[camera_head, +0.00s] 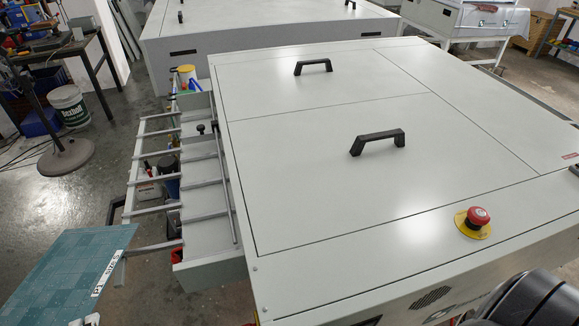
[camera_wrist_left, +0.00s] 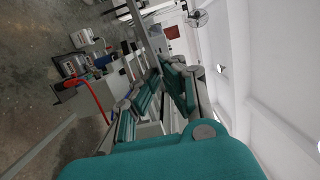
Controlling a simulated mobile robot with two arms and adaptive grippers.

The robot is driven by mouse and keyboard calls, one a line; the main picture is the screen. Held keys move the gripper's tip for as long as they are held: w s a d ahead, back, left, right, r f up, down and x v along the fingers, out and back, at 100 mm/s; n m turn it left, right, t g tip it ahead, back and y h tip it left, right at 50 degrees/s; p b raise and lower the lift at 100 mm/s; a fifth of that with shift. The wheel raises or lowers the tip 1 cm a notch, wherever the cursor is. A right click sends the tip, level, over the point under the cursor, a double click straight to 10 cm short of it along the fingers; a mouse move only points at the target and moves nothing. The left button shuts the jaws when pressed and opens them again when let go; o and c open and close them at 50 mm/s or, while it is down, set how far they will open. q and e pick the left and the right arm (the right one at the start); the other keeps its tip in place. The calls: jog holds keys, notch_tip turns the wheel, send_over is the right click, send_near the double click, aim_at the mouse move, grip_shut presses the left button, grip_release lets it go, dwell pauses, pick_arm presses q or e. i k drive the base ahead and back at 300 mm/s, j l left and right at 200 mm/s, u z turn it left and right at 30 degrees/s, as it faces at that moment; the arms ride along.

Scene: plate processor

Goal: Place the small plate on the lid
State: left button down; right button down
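The small plate (camera_head: 62,272) is a thin teal sheet with a white printed strip along its right edge. It is level at the lower left of the head view, above the floor and left of the machine. Only a pale bit of my left gripper (camera_head: 86,320) shows at the plate's near edge. In the left wrist view, the gripper's teal fingers (camera_wrist_left: 160,75) lie on both sides of a thin grey edge, seemingly the plate. The lid (camera_head: 310,190) is the machine's flat light-grey top, with black handles (camera_head: 378,142) (camera_head: 313,66). My right gripper is not seen.
A red emergency button (camera_head: 478,215) stands on the machine's near right corner. An open drawer (camera_head: 212,268) and a rack of metal rails (camera_head: 155,210) jut out on the machine's left, near the plate. A dark part of my arm shows at the bottom right.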

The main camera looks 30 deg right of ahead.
aim_at(264, 169)
jog(key=j+z, duration=0.35)
jog(key=k+j+z, duration=0.2)
jog(key=j+z, duration=0.2)
jog(key=j, duration=0.1)
